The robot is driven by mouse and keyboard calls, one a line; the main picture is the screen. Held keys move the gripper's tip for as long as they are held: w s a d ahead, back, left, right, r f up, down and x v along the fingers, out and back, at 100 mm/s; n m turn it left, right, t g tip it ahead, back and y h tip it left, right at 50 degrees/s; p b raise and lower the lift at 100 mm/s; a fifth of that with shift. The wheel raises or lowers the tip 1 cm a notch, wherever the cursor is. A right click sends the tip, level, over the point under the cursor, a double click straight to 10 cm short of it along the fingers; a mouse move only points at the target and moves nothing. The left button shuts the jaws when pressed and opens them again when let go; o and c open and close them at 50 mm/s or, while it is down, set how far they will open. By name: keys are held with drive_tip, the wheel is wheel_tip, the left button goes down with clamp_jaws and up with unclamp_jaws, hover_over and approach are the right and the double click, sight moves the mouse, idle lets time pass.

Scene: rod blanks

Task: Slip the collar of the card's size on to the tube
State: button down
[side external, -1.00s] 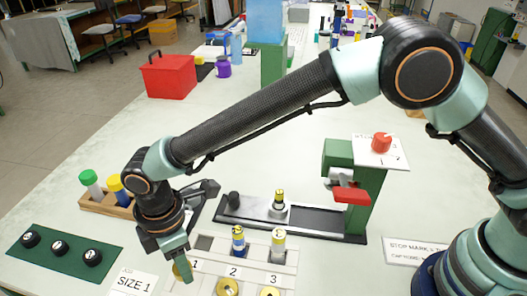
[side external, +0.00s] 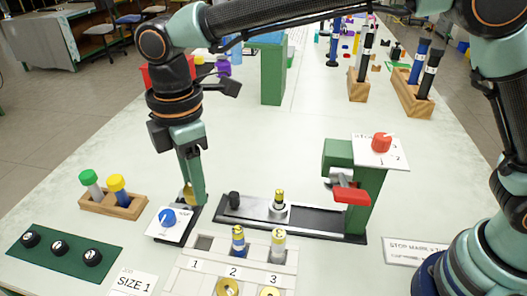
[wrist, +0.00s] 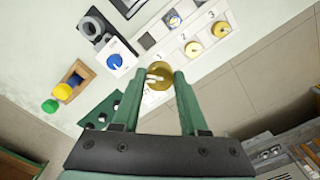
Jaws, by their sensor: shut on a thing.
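My gripper (side external: 191,198) points down and is shut on a gold collar (wrist: 159,76), raised above the bench just beyond the number 1 end of the pale rack. Two more gold collars lie by the numbers 2 (side external: 228,287) and 3 (side external: 270,292); both also show in the wrist view. A white card (side external: 133,284) reads SIZE 1. A short upright piece with a yellow band (side external: 279,201) stands on the metal slide; I cannot tell whether it is the tube. Two banded upright pieces, one blue (side external: 238,241) and one white (side external: 278,246), stand in the rack.
A blue knob (side external: 168,217) on a white plate sits just below my gripper. A wooden block (side external: 125,206) with green- and yellow-capped pieces is left. A green post (side external: 365,205) with a red lever (side external: 352,196) stands at the slide's right end.

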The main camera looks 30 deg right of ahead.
drive_tip(key=w+d+f, duration=0.2)
drive_tip(key=d+f, duration=0.1)
drive_tip(key=d, duration=0.8)
hover_over(280, 191)
drive_tip(key=shift+a+f, duration=0.15)
drive_tip(key=shift+f, duration=0.8)
drive_tip(key=shift+s+d+f, duration=0.1)
drive_tip(key=shift+d+f, duration=0.1)
drive_tip(key=shift+f, duration=2.1)
drive_tip(key=shift+f, duration=0.7)
drive_tip(key=shift+c, duration=1.8)
unclamp_jaws()
